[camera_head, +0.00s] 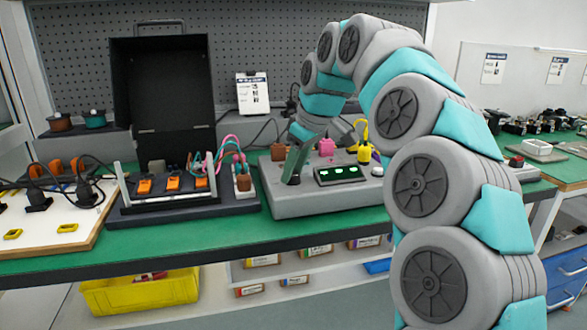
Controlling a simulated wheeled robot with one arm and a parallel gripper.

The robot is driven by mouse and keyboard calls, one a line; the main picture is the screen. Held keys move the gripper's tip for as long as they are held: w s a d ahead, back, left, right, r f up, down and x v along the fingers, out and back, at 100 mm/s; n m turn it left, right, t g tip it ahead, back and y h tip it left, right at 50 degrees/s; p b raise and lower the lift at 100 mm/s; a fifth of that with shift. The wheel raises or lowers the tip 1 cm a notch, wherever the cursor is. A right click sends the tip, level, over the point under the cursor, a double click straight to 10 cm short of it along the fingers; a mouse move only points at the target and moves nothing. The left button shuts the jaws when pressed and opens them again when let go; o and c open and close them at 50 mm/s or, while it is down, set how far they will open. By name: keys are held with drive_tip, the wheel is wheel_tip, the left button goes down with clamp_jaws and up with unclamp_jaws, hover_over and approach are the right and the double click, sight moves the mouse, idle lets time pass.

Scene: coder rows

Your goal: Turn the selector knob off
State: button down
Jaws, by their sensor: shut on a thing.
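The grey control panel box (400,200) stands on the green bench, with a dark display (339,174) showing green lit marks on its top. My gripper (291,179) reaches down to the left part of the box top, left of the display. Its dark green fingers are shut on the selector knob at the box surface. The fingers hide the knob, so its angle cannot be seen.
A brown block (278,152), a pink piece (326,147), a yellow plug (364,152) with a cable and a white button (377,171) sit on the box near my gripper. An open black case (162,85) stands at left.

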drive_tip(key=shift+w+n+g+y, duration=0.1)
drive_tip(key=shift+n+g+y, duration=0.35)
drive_tip(key=shift+n, duration=1.25)
drive_tip(key=shift+c, duration=2.3)
unclamp_jaws()
